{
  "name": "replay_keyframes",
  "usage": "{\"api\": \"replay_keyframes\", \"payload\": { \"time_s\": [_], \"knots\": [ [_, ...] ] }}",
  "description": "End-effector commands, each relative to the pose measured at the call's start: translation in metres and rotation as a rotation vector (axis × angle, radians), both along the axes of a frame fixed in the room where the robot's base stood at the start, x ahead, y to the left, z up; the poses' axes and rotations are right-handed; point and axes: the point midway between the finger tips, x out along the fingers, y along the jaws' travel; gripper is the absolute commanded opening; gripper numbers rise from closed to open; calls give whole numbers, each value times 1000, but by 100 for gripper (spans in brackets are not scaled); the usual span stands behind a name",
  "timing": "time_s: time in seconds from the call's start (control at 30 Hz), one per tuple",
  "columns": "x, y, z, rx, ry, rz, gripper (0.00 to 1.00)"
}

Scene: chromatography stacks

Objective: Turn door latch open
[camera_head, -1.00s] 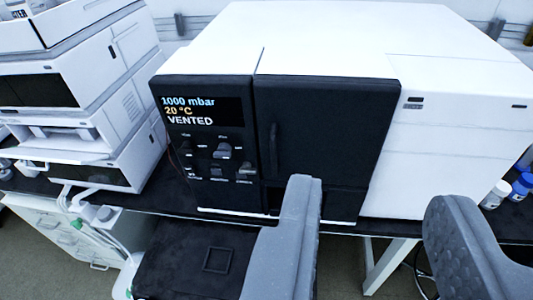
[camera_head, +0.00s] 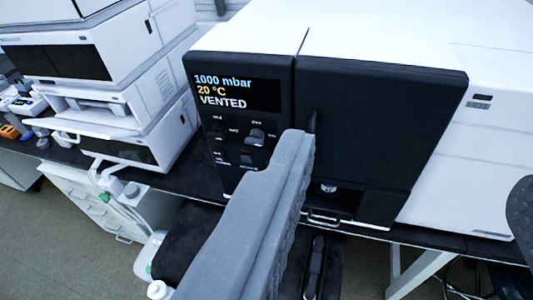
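The black door (camera_head: 385,125) on the front of the white machine is shut. Its dark latch handle (camera_head: 313,121) stands at the door's left edge, and only its upper part shows. My gripper (camera_head: 412,162) is open and empty, with its grey fingers wide apart. The left finger's tip overlaps the latch in the picture and hides its lower part. I cannot tell whether they touch. The right finger is mostly cut off at the right edge. The display (camera_head: 232,92) left of the door reads 1000 mbar, 20 °C, VENTED.
A stack of white instruments (camera_head: 105,75) stands at the left on the black bench. A white drawer cabinet (camera_head: 95,200) is below it. Small knobs (camera_head: 255,137) sit under the display. A small opening with a vial-like item (camera_head: 328,188) is under the door.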

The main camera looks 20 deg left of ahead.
Motion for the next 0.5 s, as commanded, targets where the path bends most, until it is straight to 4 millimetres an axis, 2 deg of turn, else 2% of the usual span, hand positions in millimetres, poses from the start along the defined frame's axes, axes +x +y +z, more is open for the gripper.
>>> {"api": "replay_keyframes", "payload": {
  "time_s": [0.03, 0.2, 0.37, 0.5],
  "knots": [
    [20, 12, -23, 10, 1, 30, 60],
    [78, 52, -88, 43, -59, 104, 60],
    [118, 86, -155, 70, -107, 127, 60],
    [141, 112, -221, 76, -137, 118, 60]
  ]
}}
